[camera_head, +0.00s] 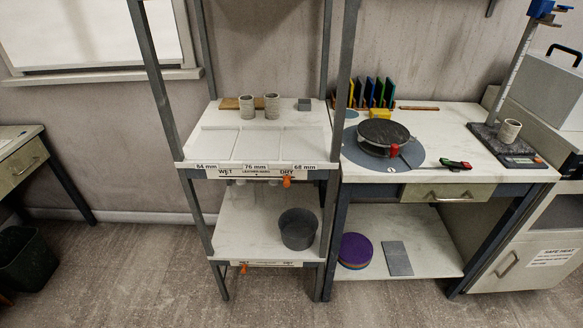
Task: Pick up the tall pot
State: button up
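Two speckled grey cylindrical pots stand upright side by side on the upper shelf of the rack, a left one (247,107) and a right one (272,106). They look nearly the same height. A third similar pot (509,132) stands on a dark-based height stand (485,132) at the right end of the workbench. It looks about as tall or a little wider. I cannot tell for sure which pot is the tall one. My gripper is not in view.
The rack's front edge carries labels 64 mm, 76 mm and 68 mm (255,167). Rack posts rise in front. A dark bucket (298,230) stands on the lower shelf. The workbench holds a turntable wheel (384,133) and coloured upright plates (372,92). The floor in front is clear.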

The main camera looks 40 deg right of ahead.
aim_at(510, 129)
jog(key=z, duration=1.8)
jog(key=i+j, duration=0.4)
jog(key=i+j+z, duration=0.05)
